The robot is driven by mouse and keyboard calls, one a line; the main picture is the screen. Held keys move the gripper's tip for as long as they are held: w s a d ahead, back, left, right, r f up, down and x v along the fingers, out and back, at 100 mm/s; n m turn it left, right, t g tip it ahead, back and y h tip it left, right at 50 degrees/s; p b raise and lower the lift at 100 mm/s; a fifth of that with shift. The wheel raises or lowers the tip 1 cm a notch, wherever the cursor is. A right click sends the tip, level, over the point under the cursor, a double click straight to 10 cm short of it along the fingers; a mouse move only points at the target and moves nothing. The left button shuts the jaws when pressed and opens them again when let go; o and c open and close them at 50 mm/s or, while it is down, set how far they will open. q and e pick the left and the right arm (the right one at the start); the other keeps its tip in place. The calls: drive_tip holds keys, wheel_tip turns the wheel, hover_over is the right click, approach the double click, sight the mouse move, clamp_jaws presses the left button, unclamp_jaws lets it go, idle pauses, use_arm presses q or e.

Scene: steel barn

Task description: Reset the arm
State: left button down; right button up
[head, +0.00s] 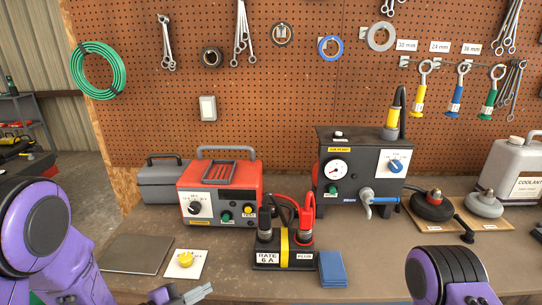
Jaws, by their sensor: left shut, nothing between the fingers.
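My left gripper (196,293) shows at the bottom edge, low in front of the bench. Its fingers are shut with nothing between them, and they point to the right. Part of it is cut off by the frame. My left arm's purple links fill the lower left corner. A purple and black link of my right arm shows at the lower right, but my right gripper is out of view.
Bare bench lies right of the blue pad.

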use_arm(q)
drive_tip(key=s+a+f+n+y, duration=0.4)
drive_tip(key=a+f+n+y, duration=0.6)
drive_tip(key=n, duration=0.6)
drive_tip(key=s+a+f+n+g+y, duration=0.1)
drive_tip(key=s+f+n+g, duration=0.2)
drive_tip(key=s+f, duration=0.4)
drive_tip(key=s+a+f+n+g+y+b, duration=0.1)
drive_tip(key=s+f+n+g, duration=0.3)
drive_tip(key=s, duration=1)
wheel_tip(320, 180, down, 3)
drive_tip(key=shift+s+a+f+n+g+y, duration=0.1)
drive_tip(key=shift+s+a+n+g+y, duration=0.2)
drive_tip(key=shift+a+n+y, duration=0.5)
